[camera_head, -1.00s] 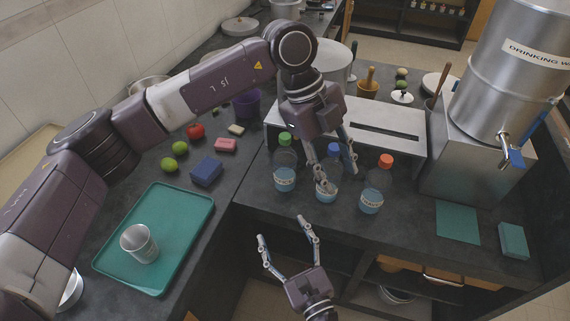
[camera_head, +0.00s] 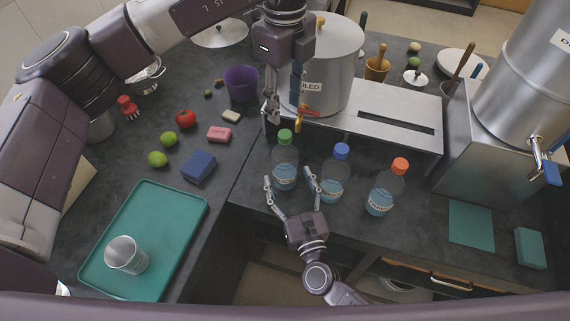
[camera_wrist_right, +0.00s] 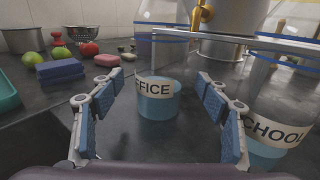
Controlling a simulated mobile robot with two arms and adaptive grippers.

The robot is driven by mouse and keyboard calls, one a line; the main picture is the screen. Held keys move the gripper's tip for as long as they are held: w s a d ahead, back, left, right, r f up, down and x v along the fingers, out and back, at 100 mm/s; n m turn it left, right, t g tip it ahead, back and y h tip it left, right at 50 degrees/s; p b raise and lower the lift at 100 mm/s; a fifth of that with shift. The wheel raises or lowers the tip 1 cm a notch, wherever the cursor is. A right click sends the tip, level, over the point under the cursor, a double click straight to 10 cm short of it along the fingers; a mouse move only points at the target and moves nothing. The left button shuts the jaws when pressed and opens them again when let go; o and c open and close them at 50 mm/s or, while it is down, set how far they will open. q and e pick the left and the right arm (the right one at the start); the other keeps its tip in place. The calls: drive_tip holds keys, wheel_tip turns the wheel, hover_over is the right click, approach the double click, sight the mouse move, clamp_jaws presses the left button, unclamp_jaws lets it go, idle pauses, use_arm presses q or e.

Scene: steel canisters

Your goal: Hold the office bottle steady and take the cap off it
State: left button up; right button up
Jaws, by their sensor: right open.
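The office bottle (camera_head: 285,172) is clear with a green cap (camera_head: 285,136), upright on the dark counter. Its OFFICE label (camera_wrist_right: 157,88) shows in the right wrist view, where its top is cut off. My right gripper (camera_head: 289,178) is open, its fingers either side of the bottle's lower part; in the wrist view (camera_wrist_right: 160,105) gaps show between both fingers and the bottle. My left gripper (camera_head: 284,108) points down, above and behind the bottle, in front of the large pot. Its fingers look apart, with nothing between them.
A blue-capped bottle (camera_head: 334,178), labelled SCHOOL in the wrist view, stands close to the right of my right gripper. An orange-capped bottle (camera_head: 384,192) stands further right. A steel stand (camera_head: 375,118) and the pot (camera_head: 335,70) are behind. A green tray (camera_head: 180,225) lies left.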

use_arm(q)
drive_tip(key=shift+w, duration=0.1)
use_arm(e)
drive_tip(key=shift+x, duration=1.2)
drive_tip(key=shift+w+a, duration=0.1)
drive_tip(key=shift+w, duration=0.15)
drive_tip(key=shift+c, duration=0.4)
